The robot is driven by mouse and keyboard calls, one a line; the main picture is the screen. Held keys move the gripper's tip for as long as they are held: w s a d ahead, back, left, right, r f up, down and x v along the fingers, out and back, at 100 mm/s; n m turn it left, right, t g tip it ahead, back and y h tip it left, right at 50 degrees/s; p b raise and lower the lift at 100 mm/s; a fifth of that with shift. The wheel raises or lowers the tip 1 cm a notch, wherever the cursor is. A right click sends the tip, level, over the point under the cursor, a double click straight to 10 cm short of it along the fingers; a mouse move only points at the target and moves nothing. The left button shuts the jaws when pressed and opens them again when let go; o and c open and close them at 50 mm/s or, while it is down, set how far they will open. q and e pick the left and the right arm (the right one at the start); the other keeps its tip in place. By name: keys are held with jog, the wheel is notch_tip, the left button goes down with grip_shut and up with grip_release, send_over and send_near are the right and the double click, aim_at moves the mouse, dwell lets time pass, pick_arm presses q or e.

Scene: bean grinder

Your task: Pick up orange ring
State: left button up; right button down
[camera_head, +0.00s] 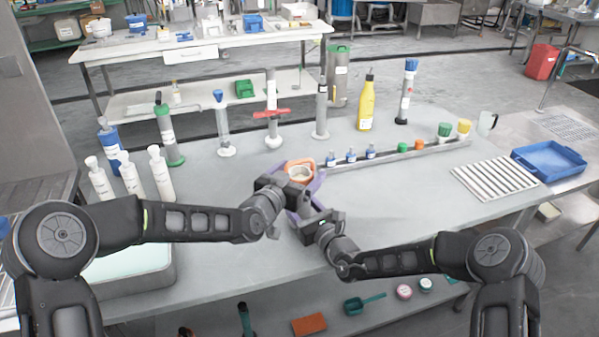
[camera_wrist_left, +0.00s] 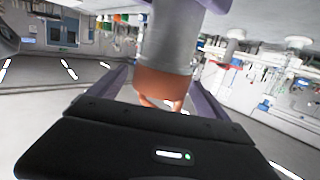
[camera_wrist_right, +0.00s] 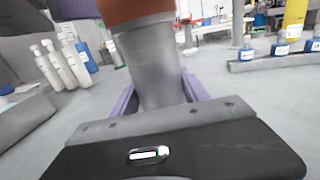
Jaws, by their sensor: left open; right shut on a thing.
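The orange ring (camera_head: 300,163) sits at the top of a grey cylinder in the middle of the table. In the left wrist view, the orange ring (camera_wrist_left: 163,84) shows between the spread purple fingers of my left gripper (camera_head: 304,181), beside the grey cylinder (camera_wrist_left: 172,40). My left gripper is open around it; contact is unclear. My right gripper (camera_head: 303,204) is shut on the grey cylinder, which shows in the right wrist view (camera_wrist_right: 152,65) between its purple fingers. The orange part shows above it there. My grippers hide the cylinder's lower part in the head view.
A grey rack (camera_head: 390,157) with several small bottles stands to the right. White bottles (camera_head: 130,175) stand at left, with tall cylinders behind. A striped tray (camera_head: 495,179) and a blue tray (camera_head: 548,160) lie at right.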

pick_arm(q)
jog(key=shift+c, duration=0.6)
jog(key=c, duration=1.3)
jog(key=shift+r, duration=0.1)
notch_tip(320, 180, up, 10)
jog(key=shift+f, duration=0.1)
pick_arm(e)
jog(key=shift+c, duration=2.3)
grip_release()
